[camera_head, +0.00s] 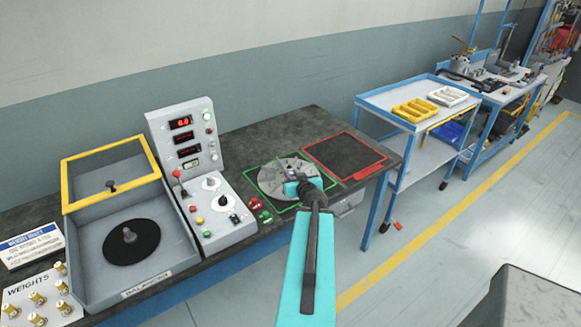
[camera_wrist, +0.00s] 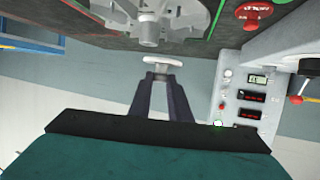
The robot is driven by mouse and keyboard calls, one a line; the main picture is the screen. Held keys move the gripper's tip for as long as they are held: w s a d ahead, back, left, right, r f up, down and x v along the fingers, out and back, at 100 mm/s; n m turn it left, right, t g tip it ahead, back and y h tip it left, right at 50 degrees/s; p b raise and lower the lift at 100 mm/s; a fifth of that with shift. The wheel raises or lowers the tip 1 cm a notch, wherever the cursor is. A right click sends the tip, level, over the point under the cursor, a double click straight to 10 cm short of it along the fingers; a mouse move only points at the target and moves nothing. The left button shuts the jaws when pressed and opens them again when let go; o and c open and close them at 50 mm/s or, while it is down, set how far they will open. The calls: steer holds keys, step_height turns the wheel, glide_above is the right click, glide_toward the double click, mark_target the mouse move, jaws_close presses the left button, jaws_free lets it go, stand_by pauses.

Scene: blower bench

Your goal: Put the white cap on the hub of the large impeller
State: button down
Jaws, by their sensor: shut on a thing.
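The large impeller (camera_head: 270,176) is a grey bladed disc lying in the green-framed square on the bench. In the wrist view the impeller (camera_wrist: 190,12) shows at the top, with its round grey hub (camera_wrist: 149,30) sticking out. My gripper (camera_wrist: 162,70) is shut on the white cap (camera_wrist: 163,60), a flat disc seen edge-on at the fingertips. The cap is close to the hub, with a small gap between them in the picture. In the head view my gripper (camera_head: 303,180) is over the right part of the impeller, and I cannot make out the cap there.
A red-framed dark square (camera_head: 344,154) is to the right of the impeller, empty. The control panel (camera_head: 205,185) and the balancer (camera_head: 93,225) with its yellow-framed lid stand to the left. Red and green buttons (camera_head: 255,204) sit beside the green frame.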

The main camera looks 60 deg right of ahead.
steer(key=shift+w+d+f+b, duration=0.15)
steer(key=shift+w+d+b, duration=0.4)
steer(key=shift+b, duration=1.85)
steer(key=shift+w+d+f+b, duration=0.15)
steer(key=shift+w+d+b, duration=0.35)
steer(key=shift+b, duration=1.85)
steer(key=d+b, duration=0.1)
steer(key=b, duration=0.4)
steer(key=shift+w+d, duration=0.1)
steer(key=w+d+p, duration=0.3)
steer(key=w+d, duration=0.3)
steer(key=d, duration=0.2)
steer(key=shift+f, duration=0.35)
steer(key=shift+w+d, duration=0.15)
steer(key=shift+d, duration=0.05)
steer(key=shift+w+d+f+p, duration=0.1)
steer(key=shift+w+d+p, duration=0.05)
steer(key=shift+p, duration=0.2)
steer(key=shift+f+p, duration=0.4)
steer(key=shift+f, duration=1.3)
steer(key=shift+f, duration=0.15)
